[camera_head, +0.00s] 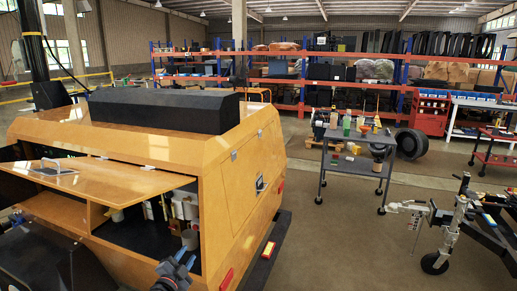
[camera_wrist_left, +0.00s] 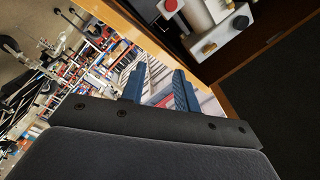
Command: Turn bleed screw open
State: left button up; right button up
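The orange light tower housing (camera_head: 245,165) stands at the left with its side panel (camera_head: 95,180) raised over an open compartment. Inside are a white part (camera_head: 186,204) and a grey cup-like part (camera_head: 190,239). The left wrist view shows a light metal assembly with a red part (camera_wrist_left: 171,5), a brass-coloured fitting (camera_wrist_left: 208,47) and a black knob (camera_wrist_left: 240,22). I cannot tell which is the bleed screw. My left gripper (camera_head: 186,263) is at the compartment's front opening, apart from these parts. Its blue fingers (camera_wrist_left: 160,88) are apart and empty. My right gripper is out of view.
A grey cart (camera_head: 352,163) with bottles and cones stands to the right. A trailer hitch with a jack wheel (camera_head: 435,262) is at the far right. The floor between the housing and the cart is clear. The raised panel overhangs the compartment.

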pick_arm(q)
jog(key=s+d+f+n+g+y, duration=0.1)
jog(key=s+f+n+g+y, duration=0.35)
jog(key=s, duration=0.65)
jog(key=s+f+n+g+y, duration=0.1)
jog(key=s+f+n+g, duration=0.3)
jog(key=s+f, duration=0.55)
jog(key=s+d+n+g+h, duration=0.25)
jog(key=s+g, duration=0.35)
jog(key=s, duration=1.8)
jog(key=s+a+f+x, duration=0.1)
jog(key=s+x, duration=0.1)
jog(key=x, duration=0.9)
jog(key=s+f+x, duration=0.1)
jog(key=s+x, duration=0.2)
jog(key=x, duration=0.8)
jog(key=s+f+g, duration=0.1)
jog(key=s+f, duration=0.2)
jog(key=f, duration=0.7)
jog(key=s+d+f+g, duration=0.1)
jog(key=s+f, duration=0.2)
jog(key=f, duration=0.7)
jog(key=shift+s+f+y, duration=0.3)
jog(key=shift+s+f, duration=0.05)
